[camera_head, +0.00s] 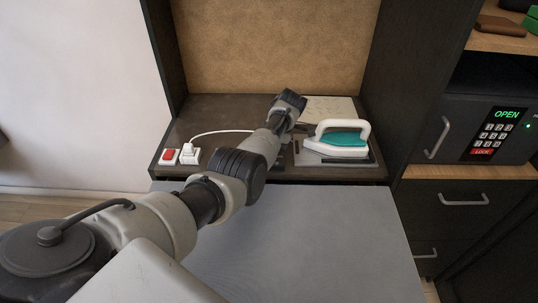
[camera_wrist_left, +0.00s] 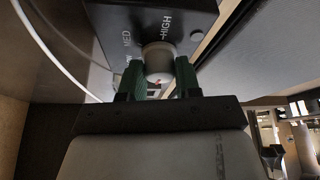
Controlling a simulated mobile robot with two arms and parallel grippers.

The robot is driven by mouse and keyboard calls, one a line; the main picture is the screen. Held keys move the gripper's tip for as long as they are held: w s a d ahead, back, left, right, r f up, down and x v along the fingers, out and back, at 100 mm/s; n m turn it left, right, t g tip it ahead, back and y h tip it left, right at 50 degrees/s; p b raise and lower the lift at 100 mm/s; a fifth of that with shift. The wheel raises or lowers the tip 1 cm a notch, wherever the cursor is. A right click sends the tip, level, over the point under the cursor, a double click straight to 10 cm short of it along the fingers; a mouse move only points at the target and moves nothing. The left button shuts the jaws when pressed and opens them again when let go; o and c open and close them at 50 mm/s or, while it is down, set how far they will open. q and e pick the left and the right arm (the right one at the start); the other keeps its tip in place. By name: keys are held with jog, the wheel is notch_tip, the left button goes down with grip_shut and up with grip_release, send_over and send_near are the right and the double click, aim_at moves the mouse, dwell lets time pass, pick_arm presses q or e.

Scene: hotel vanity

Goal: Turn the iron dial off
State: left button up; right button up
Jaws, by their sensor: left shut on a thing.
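In the left wrist view, a round pale dial (camera_wrist_left: 158,62) sits on a dark panel (camera_wrist_left: 104,15) marked MED and HIGH, with a third label partly hidden. The green-padded fingers of my left gripper (camera_wrist_left: 160,80) are closed on either side of the dial. A small red mark shows on the dial's near side. In the head view, a white and teal iron (camera_head: 342,134) rests on a grey plate (camera_head: 362,160) on the dark counter. My left arm reaches to the left of the iron; its wrist hides the dial there. My right gripper is not in view.
A white cord (camera_head: 222,132) runs from a white plug (camera_head: 190,153), beside a red switch (camera_head: 169,156), toward my wrist. A grey board (camera_head: 300,235) lies in front of the counter. A black safe (camera_head: 490,130) reading OPEN stands to the right.

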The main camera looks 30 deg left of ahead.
pick_arm(q)
jog(key=shift+a+n+g+b, duration=0.1)
jog(key=shift+n+g+b, duration=0.2)
jog(key=shift+n+b, duration=0.55)
jog(key=shift+h, duration=0.3)
jog(key=o, duration=0.9)
jog(key=shift+b+v, duration=1.55)
jog(key=shift+v, duration=3.85)
